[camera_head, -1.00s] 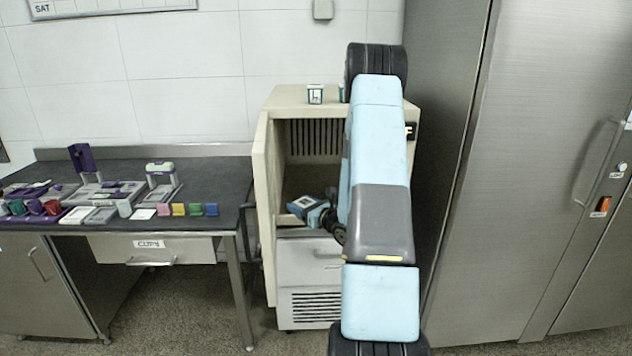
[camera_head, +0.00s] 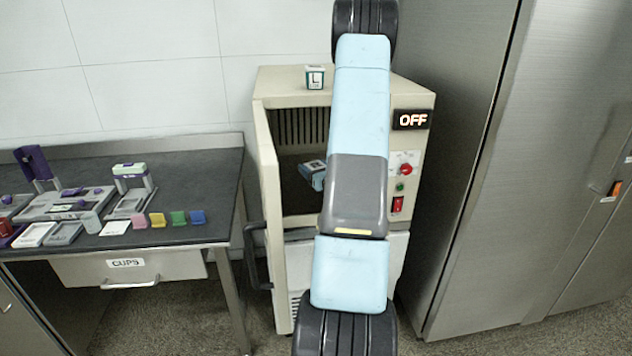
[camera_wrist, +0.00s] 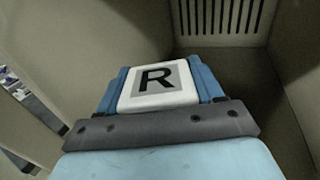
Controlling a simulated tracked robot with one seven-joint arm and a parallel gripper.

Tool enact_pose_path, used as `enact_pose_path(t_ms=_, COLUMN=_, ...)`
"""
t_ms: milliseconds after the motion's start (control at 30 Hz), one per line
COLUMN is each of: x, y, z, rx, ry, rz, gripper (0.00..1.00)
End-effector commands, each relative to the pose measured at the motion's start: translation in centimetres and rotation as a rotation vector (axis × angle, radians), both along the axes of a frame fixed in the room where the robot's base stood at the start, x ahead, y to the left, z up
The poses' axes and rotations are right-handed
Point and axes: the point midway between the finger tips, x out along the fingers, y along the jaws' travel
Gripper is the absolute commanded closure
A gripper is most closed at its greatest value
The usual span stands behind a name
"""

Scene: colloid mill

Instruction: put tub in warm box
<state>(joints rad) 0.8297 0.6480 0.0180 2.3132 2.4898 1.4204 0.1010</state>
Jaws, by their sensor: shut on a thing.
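The tub (camera_wrist: 158,84) shows its white top with a black R in the wrist view. My gripper (camera_wrist: 162,88) is shut on it, with blue sides flanking the white top. The warm box (camera_head: 289,91) is the cream cabinet in the head view, its door (camera_head: 268,190) swung open to the left. My gripper (camera_head: 314,174) and the tub are inside its open chamber; vent slots show on the chamber's back wall in the wrist view. My arm hides part of the opening. I cannot tell whether the tub touches the chamber floor.
A small tub marked L (camera_head: 315,77) stands on top of the box. A panel (camera_head: 410,120) at its right reads OFF. A dark-topped bench (camera_head: 190,170) with several coloured pieces is on the left. A tall steel cabinet (camera_head: 475,150) stands close on the right.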

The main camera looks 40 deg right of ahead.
Motion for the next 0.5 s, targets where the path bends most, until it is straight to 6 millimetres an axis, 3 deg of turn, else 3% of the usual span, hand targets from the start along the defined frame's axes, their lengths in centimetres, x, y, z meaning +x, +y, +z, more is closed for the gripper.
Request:
enact_pose_path(t_ms=300, x=4.4, y=-4.1, z=-3.1, rx=0.0, ry=0.001, rz=0.015, gripper=0.7)
enact_pose_path(t_ms=500, x=5.9, y=-5.9, z=-6.1, rx=0.0, ry=0.001, rz=0.017, gripper=0.7)
